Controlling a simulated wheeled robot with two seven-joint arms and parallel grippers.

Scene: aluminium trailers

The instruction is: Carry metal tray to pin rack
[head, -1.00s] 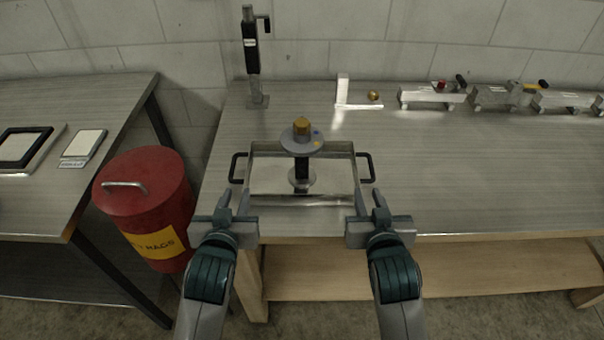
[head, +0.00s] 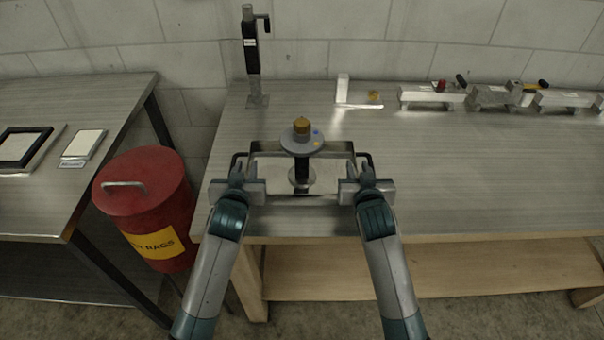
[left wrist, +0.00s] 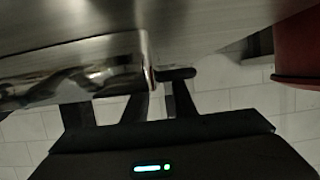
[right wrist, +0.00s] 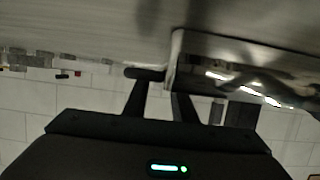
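The metal tray (head: 318,201) is a shallow shiny frame near the front edge of the workbench, with a black handle at each end. A dark post with a grey disc (head: 302,142) and a brass-coloured top stands within its outline. My left gripper (head: 237,172) is at the left handle, and my right gripper (head: 366,172) at the right handle. I cannot tell which thing is the pin rack.
A black upright tool (head: 251,45) stands at the bench's back left. A white bracket (head: 343,90) and several metal fixtures (head: 432,96) line the back. A red rag bin (head: 145,190) stands between the benches. The bench's right side (head: 480,170) is clear.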

